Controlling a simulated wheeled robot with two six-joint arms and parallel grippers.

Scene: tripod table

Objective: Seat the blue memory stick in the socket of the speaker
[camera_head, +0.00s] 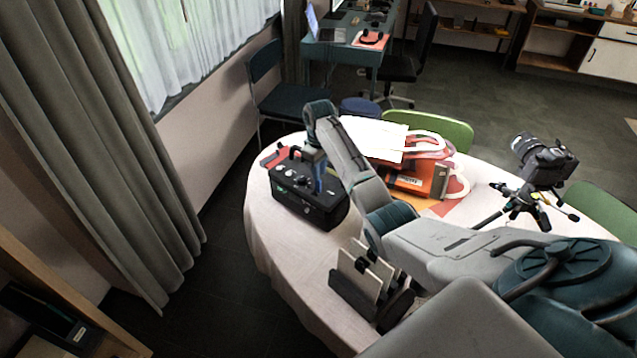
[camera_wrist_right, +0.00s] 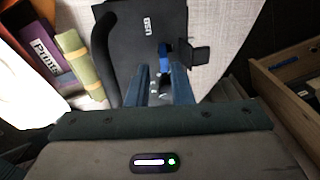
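The speaker (camera_head: 325,207) is a black box with knobs and a handle, near the left edge of the round table. In the right wrist view its dark face (camera_wrist_right: 150,25) carries the letters USB. The blue memory stick (camera_wrist_right: 165,58) shows against that face, near the letters, just beyond the fingertips. The socket itself is hidden, and I cannot tell how deep the stick sits. My right gripper (camera_head: 317,172) points down over the speaker; in the wrist view its two blue fingers (camera_wrist_right: 161,72) stand apart with a gap around the stick. My left gripper is not in view.
A rack of upright panels (camera_head: 362,280) stands at the table's front, close under my right arm. A camera on a tripod (camera_head: 545,165) stands at the right. An orange bag (camera_head: 425,178) with a white item lies behind my arm. The white cloth (camera_head: 285,245) in front of the speaker is clear.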

